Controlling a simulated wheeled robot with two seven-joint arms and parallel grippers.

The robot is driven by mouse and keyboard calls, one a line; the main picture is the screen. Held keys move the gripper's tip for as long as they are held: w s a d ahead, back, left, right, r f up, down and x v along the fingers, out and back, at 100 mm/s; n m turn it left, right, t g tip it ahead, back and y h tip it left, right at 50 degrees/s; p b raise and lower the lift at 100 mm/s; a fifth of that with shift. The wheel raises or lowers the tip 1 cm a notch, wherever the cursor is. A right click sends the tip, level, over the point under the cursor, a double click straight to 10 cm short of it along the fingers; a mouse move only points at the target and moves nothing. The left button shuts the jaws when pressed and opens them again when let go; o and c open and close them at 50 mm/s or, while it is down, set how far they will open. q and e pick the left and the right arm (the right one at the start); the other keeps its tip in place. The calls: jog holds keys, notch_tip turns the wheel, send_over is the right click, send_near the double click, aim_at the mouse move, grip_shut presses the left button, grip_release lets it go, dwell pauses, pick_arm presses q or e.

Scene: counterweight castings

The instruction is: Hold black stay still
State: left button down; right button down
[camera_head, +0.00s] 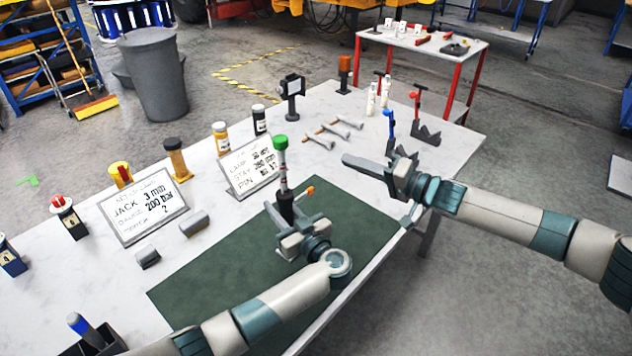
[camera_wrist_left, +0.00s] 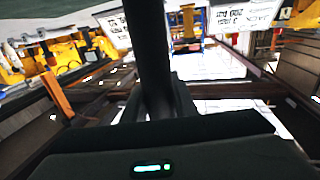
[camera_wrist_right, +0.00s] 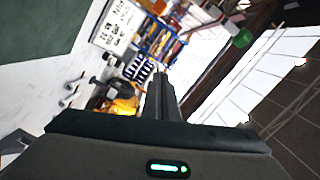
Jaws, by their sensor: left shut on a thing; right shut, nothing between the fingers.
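The black stay (camera_wrist_left: 148,55) stands between the fingers of my left gripper, dark and round in the left wrist view. In the head view, a nearly upright post with a green cap (camera_head: 280,142), pale band and dark lower part (camera_head: 285,201) rises at my left gripper (camera_head: 286,214), which is shut on it. The gripper hides its foot, so I cannot tell whether it touches the green mat (camera_head: 222,267). My right gripper (camera_head: 348,160) is shut and empty, over the table's right side, apart from the post. A green cap (camera_wrist_right: 243,38) also shows in the right wrist view.
Two white signs (camera_head: 146,206) (camera_head: 252,172) stand left of the post. Pale bolts (camera_head: 320,140) lie behind it. A blue-topped tool (camera_head: 389,124) and a red-topped tool (camera_head: 416,104) stand near dark notched blocks (camera_head: 426,134) at the right edge. Several jars and small blocks line the left.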

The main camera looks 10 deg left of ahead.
notch_tip(320, 180, up, 6)
jog(key=w+a+n+t+h, duration=0.2)
jog(key=n+h, duration=0.1)
jog(key=h, duration=0.2)
jog(key=s+r+n+g+h, duration=0.2)
jog(key=s+n+g, duration=0.3)
jog(key=s+n, duration=0.3)
jog(key=s+r, duration=0.1)
jog(key=s, duration=0.1)
jog(key=shift+s+d+n+h, duration=0.3)
jog(key=shift+d+n, duration=0.1)
jog(key=shift+a+f, duration=0.1)
jog(key=shift+f, duration=0.05)
send_over(304, 195)
jog(key=w+d, duration=0.2)
jog(key=d, duration=0.1)
notch_tip(304, 195, down, 7)
jog(key=shift+s+f, duration=0.15)
jog(key=shift+f, duration=0.85)
jog(key=shift+s+f, duration=0.1)
jog(key=shift+f, duration=0.85)
jog(key=shift+f+g, duration=0.1)
jog(key=shift+g, duration=0.3)
